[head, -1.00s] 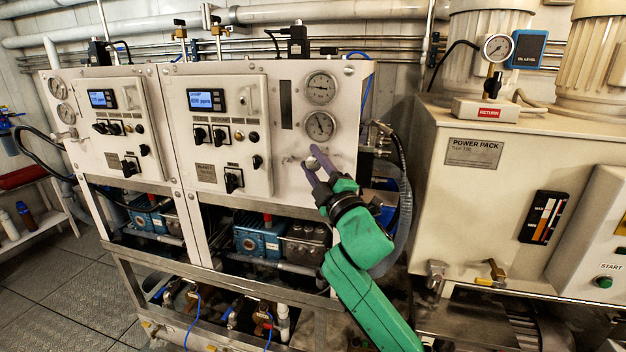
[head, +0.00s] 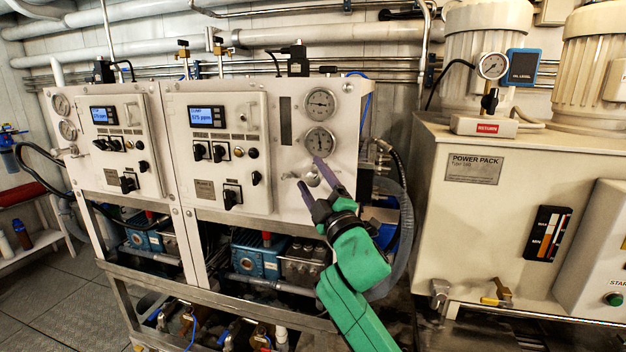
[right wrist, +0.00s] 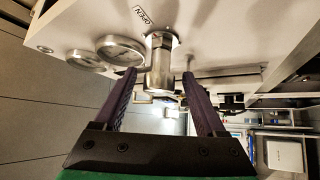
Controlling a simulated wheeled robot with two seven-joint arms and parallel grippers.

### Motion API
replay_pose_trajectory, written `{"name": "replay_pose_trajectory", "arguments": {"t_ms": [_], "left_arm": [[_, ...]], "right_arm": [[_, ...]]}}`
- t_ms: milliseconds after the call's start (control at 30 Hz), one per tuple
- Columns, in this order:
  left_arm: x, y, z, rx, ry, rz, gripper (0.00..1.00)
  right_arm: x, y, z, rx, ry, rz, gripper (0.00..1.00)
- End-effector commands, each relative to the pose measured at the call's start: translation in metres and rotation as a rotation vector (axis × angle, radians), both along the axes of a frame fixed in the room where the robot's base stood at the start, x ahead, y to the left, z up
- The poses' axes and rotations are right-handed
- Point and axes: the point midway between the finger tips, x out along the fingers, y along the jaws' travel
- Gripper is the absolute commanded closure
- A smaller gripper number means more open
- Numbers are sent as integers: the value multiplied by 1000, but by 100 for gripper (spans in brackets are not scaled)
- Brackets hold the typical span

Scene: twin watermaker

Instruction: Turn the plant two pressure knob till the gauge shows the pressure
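The plant two panel (head: 270,110) carries two round gauges, an upper one (head: 321,102) and a lower one (head: 320,141). The metal pressure knob (head: 312,179) is below the lower gauge. In the right wrist view the knob (right wrist: 160,68) sticks out beside an "OPEN" label. My right gripper (head: 308,171) has its purple fingers on either side of the knob; in the right wrist view the fingers (right wrist: 160,78) stand apart with a gap on both sides of it. The lower gauge's needle is too small to read exactly. My left gripper is out of view.
A small metal fitting (head: 289,175) sits left of the knob. Plant one's panel (head: 120,140) stands at the left. The power pack cabinet (head: 490,210) stands at the right. Hoses (head: 398,170) run beside the panel's right edge. The space in front of the panel is open.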

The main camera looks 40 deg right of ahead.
Motion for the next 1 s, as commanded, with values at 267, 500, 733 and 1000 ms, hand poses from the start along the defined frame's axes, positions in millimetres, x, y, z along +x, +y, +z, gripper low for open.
{"name": "replay_pose_trajectory", "arguments": {"t_ms": [267, 500, 733, 1000], "left_arm": [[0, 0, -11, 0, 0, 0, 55], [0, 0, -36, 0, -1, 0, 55], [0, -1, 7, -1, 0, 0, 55], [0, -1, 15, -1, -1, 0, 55]], "right_arm": [[-19, 5, -12, -1, 1, 0, 27], [-76, 20, -39, 1, 3, 0, 27], [-105, 26, -37, 1, 8, -5, 27], [-129, 33, -51, 3, -2, -4, 27]]}}
